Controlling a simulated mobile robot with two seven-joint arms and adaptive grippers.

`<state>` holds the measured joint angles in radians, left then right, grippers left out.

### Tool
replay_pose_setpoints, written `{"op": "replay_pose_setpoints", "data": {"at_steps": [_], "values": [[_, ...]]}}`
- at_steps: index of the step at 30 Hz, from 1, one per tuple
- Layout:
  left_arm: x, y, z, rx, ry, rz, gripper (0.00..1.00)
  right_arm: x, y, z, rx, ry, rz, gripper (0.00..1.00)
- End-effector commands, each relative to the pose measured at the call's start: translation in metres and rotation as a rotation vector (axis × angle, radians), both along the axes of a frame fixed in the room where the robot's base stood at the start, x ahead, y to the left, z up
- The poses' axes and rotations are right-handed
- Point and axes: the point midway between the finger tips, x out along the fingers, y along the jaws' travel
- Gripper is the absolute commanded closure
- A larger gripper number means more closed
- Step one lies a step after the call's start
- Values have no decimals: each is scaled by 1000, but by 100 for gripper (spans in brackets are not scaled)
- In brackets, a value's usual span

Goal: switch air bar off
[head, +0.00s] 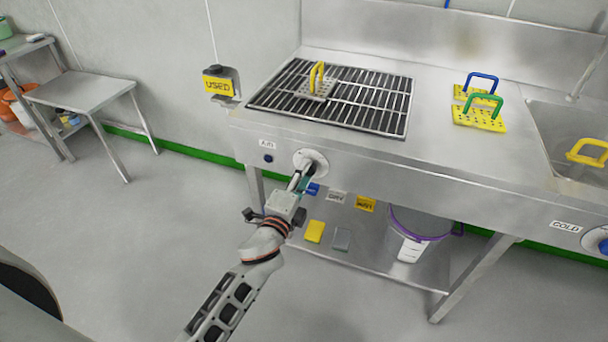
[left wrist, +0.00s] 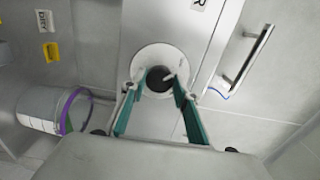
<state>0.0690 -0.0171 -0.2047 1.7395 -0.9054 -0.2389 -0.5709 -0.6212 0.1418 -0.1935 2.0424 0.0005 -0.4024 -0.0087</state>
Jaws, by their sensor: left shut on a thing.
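The air control is a round white dial plate (head: 318,158) on the front panel of the steel bench, near a small label reading AIR (head: 268,144). My left gripper (head: 302,178) reaches up to it from below and hides most of the knob in the head view. In the left wrist view the dark knob (left wrist: 158,80) sits in the middle of the white plate (left wrist: 150,54), with a pale pointer mark on it. The teal fingers of my left gripper (left wrist: 160,86) are on either side of the knob, shut on it. My right gripper is in neither view.
Above the dial is a black grate (head: 370,106) with a yellow-handled perforated plate (head: 318,86). More plates (head: 480,118) lie to the right, beside the sink (head: 560,130). A purple-rimmed bucket (head: 412,245) stands on the lower shelf.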

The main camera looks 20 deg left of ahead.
Motion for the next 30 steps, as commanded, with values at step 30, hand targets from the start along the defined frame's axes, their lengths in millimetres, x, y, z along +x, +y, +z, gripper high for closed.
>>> {"op": "replay_pose_setpoints", "data": {"at_steps": [30], "values": [[-29,1,-1,-4,2,0,53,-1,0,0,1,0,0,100]]}}
